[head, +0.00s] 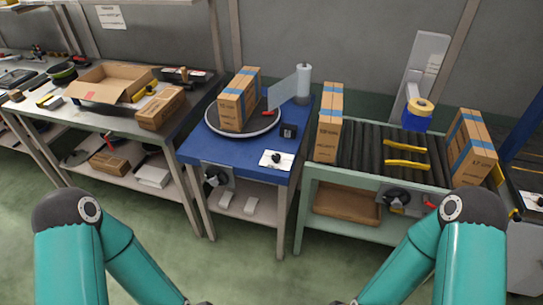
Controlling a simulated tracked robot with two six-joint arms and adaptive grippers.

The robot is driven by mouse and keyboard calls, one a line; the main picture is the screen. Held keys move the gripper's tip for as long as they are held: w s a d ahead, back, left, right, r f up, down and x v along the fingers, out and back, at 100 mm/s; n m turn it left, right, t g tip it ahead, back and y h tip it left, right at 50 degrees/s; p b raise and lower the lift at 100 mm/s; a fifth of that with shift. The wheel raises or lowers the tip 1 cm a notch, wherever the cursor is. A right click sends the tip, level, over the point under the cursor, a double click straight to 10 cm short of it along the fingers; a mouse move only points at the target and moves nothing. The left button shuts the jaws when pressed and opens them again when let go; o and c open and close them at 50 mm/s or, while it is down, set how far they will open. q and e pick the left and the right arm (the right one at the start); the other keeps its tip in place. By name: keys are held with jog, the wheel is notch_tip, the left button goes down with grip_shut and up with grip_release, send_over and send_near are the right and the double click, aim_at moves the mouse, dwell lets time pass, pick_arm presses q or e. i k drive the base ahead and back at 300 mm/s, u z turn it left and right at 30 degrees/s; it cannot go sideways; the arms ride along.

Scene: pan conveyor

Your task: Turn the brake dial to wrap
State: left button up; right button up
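A blue-topped wrapping table stands in the middle of the head view. A black dial (213,179) on a grey plate is on its front side. A white card with a small black knob (277,157) lies on the table's front right. Another black dial (397,197) is on a grey panel on the conveyor's front. Labels are too small to read, so I cannot tell which is the brake dial or where any dial points. My two teal arms come in from the lower left and lower right; their grippers are below the picture edge.
A carton with blue tape (232,103) stands on the round turntable (215,127). A film roll (303,82) stands behind it. More cartons (329,122) (471,146) stand at the roller conveyor's ends (372,148). A workbench (95,121) is at left. Green floor in front is clear.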

aim_at(276, 157)
jog(key=u, duration=0.5)
jog(key=i, duration=0.95)
